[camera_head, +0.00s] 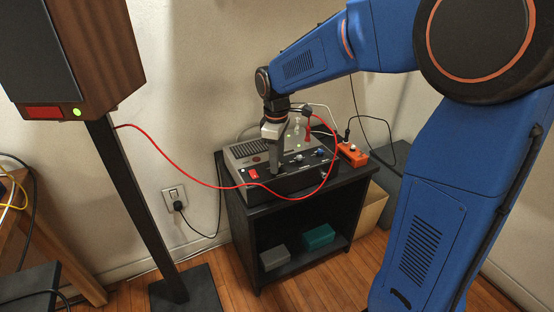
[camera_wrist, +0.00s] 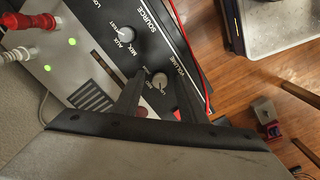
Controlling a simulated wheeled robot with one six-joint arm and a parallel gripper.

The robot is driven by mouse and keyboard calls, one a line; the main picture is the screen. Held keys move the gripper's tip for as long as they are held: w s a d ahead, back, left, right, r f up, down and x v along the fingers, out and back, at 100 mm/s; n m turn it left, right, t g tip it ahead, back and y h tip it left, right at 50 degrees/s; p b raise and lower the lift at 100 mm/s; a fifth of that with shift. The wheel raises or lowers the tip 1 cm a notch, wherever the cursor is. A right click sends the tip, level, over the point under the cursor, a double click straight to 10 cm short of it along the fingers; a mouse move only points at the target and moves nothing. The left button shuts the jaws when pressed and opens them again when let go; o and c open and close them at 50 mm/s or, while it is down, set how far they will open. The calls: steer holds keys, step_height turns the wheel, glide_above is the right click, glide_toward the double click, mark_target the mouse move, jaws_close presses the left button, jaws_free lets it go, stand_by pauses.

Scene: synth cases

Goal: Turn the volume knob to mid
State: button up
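The volume knob (camera_wrist: 159,80) is a small pale round knob on the dark front panel of the amplifier, beside the printed word VOLUME. In the wrist view it lies between my two fingers, with a gap showing on each side. I cannot tell its exact setting or whether the fingertips reach down around it. My gripper (camera_wrist: 160,76) is open. In the head view my gripper (camera_head: 274,170) points down at the front panel of the amplifier (camera_head: 292,178) and seems to hide the volume knob. The source knob (camera_wrist: 125,35) sits beside the volume knob.
The amplifier stands on a black cabinet (camera_head: 245,235). A red cable (camera_head: 205,186) loops across its front, close to my gripper. Red and white plugs (camera_wrist: 15,40) stick up from its top. A red switch (camera_head: 254,174) is left of my gripper. An orange power strip (camera_head: 352,153) lies right.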

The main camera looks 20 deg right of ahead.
jaws_close()
steer(key=shift+m, duration=0.3)
steer(key=m, duration=1.1)
steer(key=shift+a, duration=0.1)
stand_by(0.6)
jaws_free()
